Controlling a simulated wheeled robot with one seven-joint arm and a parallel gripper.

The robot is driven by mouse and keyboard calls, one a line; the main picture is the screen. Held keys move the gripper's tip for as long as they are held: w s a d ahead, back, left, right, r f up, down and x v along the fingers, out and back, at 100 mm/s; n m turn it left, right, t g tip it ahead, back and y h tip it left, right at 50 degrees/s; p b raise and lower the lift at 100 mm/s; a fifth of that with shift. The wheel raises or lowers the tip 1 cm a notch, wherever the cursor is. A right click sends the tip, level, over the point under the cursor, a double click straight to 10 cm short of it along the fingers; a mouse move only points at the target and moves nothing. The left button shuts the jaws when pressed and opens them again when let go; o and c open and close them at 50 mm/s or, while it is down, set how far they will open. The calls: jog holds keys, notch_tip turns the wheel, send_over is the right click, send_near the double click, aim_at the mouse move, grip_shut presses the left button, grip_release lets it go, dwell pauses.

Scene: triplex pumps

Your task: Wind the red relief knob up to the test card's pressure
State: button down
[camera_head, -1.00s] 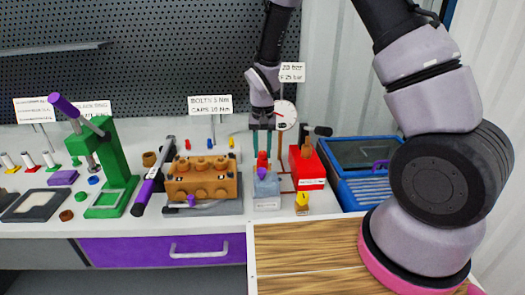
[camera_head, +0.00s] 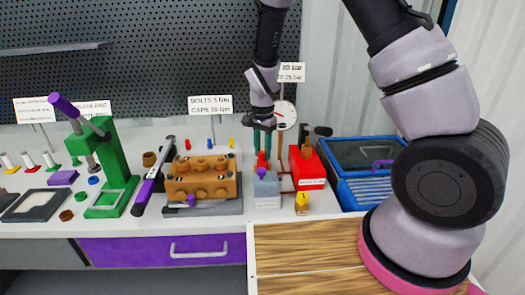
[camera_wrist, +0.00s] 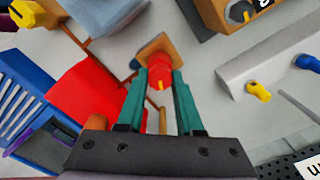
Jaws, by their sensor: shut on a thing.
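The red relief knob (camera_wrist: 160,74) has a yellow mark and sits on an orange-brown block (camera_wrist: 154,48) in the wrist view. My gripper (camera_wrist: 161,82) is shut on the knob, with one teal finger on each side. In the head view my gripper (camera_head: 262,153) points down at the knob, behind a grey block (camera_head: 266,186); the knob is mostly hidden there. A round white pressure gauge (camera_head: 285,114) stands just behind and right, its needle too small to read. The white test card (camera_head: 291,72) stands above it, with its print blurred now.
A red box (camera_head: 307,168) with a dark handle stands close right of my gripper, then a blue crate (camera_head: 352,187). A yellow knob (camera_head: 302,198) is in front. An orange-brown pump block (camera_head: 203,178) and a green press (camera_head: 112,165) stand left. Brown pipes run beside the knob.

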aim_at(263, 152)
dwell(0.3)
jog(key=c, duration=0.5)
grip_release()
jog(key=shift+c, duration=0.2)
jog(key=shift+r, duration=0.1)
notch_tip(263, 152, up, 11)
jog(key=shift+f, duration=0.2)
jog(key=shift+r, duration=0.1)
